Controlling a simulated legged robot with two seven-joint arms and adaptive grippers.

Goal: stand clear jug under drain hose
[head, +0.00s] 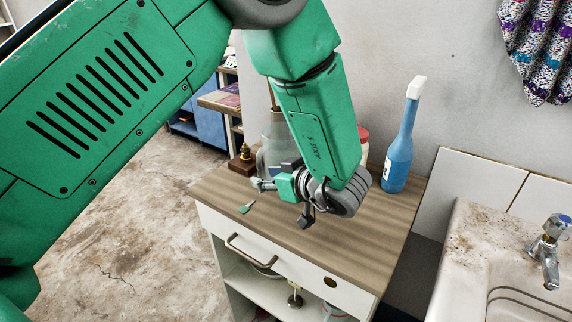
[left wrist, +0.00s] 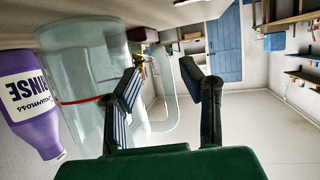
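The clear jug (head: 275,135) stands on the wooden cabinet top, partly hidden behind my left arm. In the left wrist view, which is upside down, the clear jug (left wrist: 85,75) has a red line around it, and its loop handle (left wrist: 170,95) shows in the gap between my fingers. My left gripper (head: 268,178) is beside the jug; its two fingers (left wrist: 168,88) are spread apart, with nothing clamped. I cannot tell whether the handle is between the fingertips or just beyond them. I cannot make out the drain hose. My right gripper is out of view.
A blue bottle (head: 399,150) with a white cap stands at the cabinet's back right. A purple rinse bottle (left wrist: 28,100) is close to the jug. A small green item (head: 246,208) lies near the front edge. The stone trough (head: 475,240) with a tap (head: 548,245) is at right.

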